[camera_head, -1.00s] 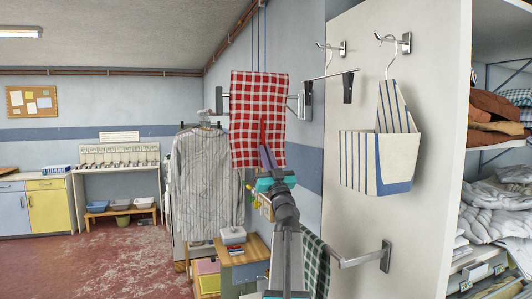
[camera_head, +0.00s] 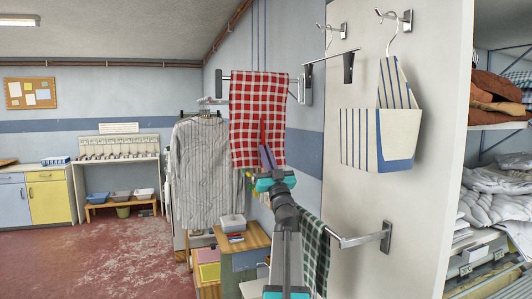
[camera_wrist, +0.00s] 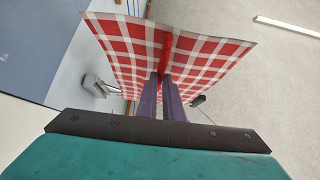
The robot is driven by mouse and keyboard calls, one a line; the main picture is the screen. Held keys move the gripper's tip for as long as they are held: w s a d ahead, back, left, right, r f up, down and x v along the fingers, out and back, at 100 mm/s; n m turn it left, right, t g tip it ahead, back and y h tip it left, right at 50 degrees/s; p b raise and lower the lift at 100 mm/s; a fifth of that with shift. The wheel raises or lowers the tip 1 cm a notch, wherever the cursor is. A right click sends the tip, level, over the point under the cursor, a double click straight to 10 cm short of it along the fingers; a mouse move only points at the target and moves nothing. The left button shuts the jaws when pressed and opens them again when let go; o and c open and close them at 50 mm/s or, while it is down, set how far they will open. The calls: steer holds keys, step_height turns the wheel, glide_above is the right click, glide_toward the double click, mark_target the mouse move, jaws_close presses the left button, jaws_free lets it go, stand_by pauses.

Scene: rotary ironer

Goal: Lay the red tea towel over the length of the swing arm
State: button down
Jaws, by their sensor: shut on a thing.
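The red checked tea towel (camera_head: 259,105) hangs spread in front of the far wall. My gripper (camera_head: 266,157) is shut on it, pinching a fold on its near side. In the wrist view my fingers (camera_wrist: 165,95) close on the towel (camera_wrist: 125,45), which fans out above them. A metal swing arm (camera_head: 224,84) crosses behind the towel near its top; its left end and its wall bracket (camera_head: 303,85) show on either side. The towel hides the middle of that arm. I cannot tell whether the towel touches or rests on it.
A clip hanger (camera_head: 333,56) sits just right of the towel. A striped peg bag (camera_head: 385,135) hangs from a hook on the white panel. A lower rail (camera_head: 362,239) carries a green checked towel (camera_head: 315,255).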

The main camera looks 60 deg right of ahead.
steer(key=shift+f, duration=0.65)
steer(key=shift+f+b, duration=0.4)
steer(key=shift+b, duration=0.05)
stand_by(0.3)
steer(key=c, duration=1.8)
jaws_free()
steer(key=shift+s+f, duration=0.1)
steer(key=shift+s+a+f+b, duration=0.1)
steer(key=shift+s+a+b, duration=0.15)
steer(key=shift+s+a, duration=1.25)
steer(key=shift+s+a+f+b, duration=0.1)
steer(key=shift+s+a+b, duration=0.2)
steer(key=shift+s+a, duration=1.2)
steer(key=shift+s+a+f+b, duration=0.1)
steer(key=shift+s+a+b, duration=0.15)
steer(key=shift+s+a, duration=1.25)
steer(key=shift+s+d, duration=0.6)
steer(key=shift+w, duration=0.1)
